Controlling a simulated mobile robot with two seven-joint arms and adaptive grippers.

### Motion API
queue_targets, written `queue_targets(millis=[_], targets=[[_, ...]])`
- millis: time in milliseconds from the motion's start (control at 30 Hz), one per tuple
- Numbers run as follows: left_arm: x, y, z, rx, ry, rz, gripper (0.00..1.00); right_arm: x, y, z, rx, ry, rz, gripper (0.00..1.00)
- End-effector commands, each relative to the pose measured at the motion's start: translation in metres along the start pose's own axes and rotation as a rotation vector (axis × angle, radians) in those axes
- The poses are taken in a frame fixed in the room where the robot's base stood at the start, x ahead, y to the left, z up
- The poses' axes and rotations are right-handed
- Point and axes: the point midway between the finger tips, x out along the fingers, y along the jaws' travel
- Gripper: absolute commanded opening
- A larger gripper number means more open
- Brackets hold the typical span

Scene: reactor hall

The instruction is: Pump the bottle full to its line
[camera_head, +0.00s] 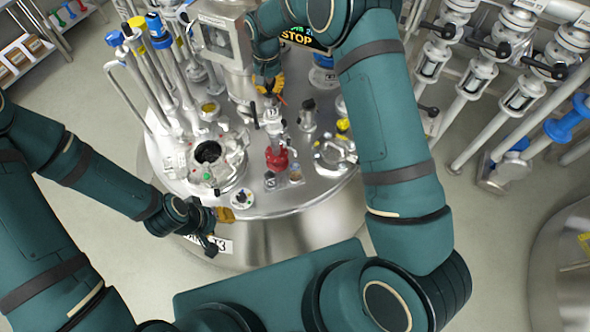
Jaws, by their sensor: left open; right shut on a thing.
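A hand pump with a red body (277,158) stands on the steel vessel lid (315,195), with a grey metal upper part and a dark handle above it. A small clear container (270,181), which looks like the bottle, stands at its foot. Its line and fill level are too small to tell. My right gripper (271,95) is over the pump and shut on what looks like its handle; the grip itself is partly hidden. My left gripper (222,228) is open and empty at the lid's front edge, left of the pump and bottle.
An open port (208,153) with a clamped rim is on the lid's left, and a flanged port (337,152) is on the right. Tall pipes (170,75) rise at the back left. A steel column with a screen (222,38) stands behind the pump. Valve piping (480,80) lines the right.

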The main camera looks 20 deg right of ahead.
Motion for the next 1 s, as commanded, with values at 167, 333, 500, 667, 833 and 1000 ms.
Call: queue_targets(millis=[167, 333, 500, 667, 833, 1000], targets=[[-0.008, 0.003, -0.001, 0.000, 0.000, 0.000, 0.45, -0.013, 0.000, 0.001, 0.000, -0.001, 0.000, 0.00], [-0.015, 0.006, -0.001, 0.000, 0.000, 0.000, 0.45, -0.024, 0.000, 0.000, 0.000, 0.000, 0.000, 0.00], [-0.021, 0.008, -0.002, 0.000, 0.000, 0.000, 0.45, -0.035, 0.000, 0.000, 0.000, 0.001, -0.001, 0.00], [-0.027, 0.010, -0.002, 0.000, 0.000, 0.000, 0.45, -0.045, 0.000, 0.000, 0.000, 0.001, -0.001, 0.00], [-0.028, 0.011, -0.003, 0.000, 0.000, 0.000, 0.45, -0.047, 0.000, 0.000, 0.001, 0.000, 0.000, 0.00], [-0.027, 0.010, -0.002, 0.000, 0.000, 0.000, 0.45, -0.046, 0.000, 0.000, 0.000, 0.001, 0.000, 0.00]])
